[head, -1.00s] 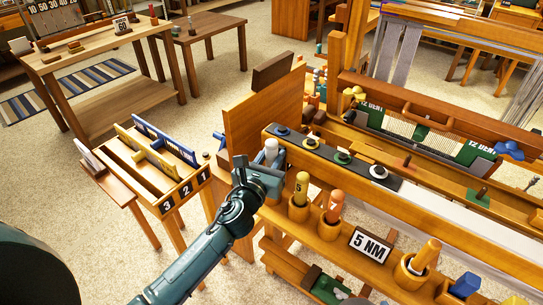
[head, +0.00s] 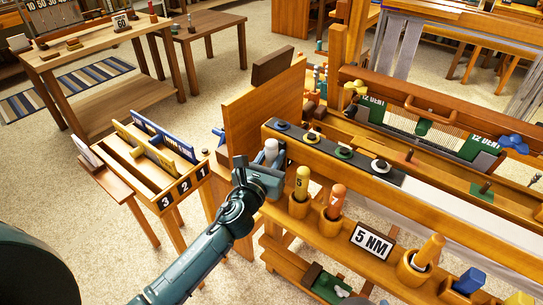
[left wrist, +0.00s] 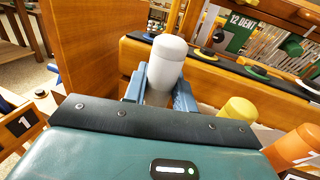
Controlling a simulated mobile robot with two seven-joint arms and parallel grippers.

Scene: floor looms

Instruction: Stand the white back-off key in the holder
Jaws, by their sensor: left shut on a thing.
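The white key (head: 271,146) has a thick rounded head and stands nearly upright in my left gripper (head: 269,160). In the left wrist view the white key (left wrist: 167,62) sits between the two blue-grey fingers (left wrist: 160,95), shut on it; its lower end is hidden. The gripper is at the left end of the loom's front beam, beside a wooden end panel (head: 250,110). Wooden cup holders on the beam hold a yellow key (head: 302,183), an orange key (head: 336,200) and another orange-yellow key (head: 427,253). My right gripper is not in view.
A dark strip (head: 330,146) with several round pieces runs along the loom behind the cups. A "5 NM" sign (head: 372,241) stands between cups. A divided wooden box (head: 165,205) marked 3, 2, 1 is left of the gripper. Open floor lies farther left.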

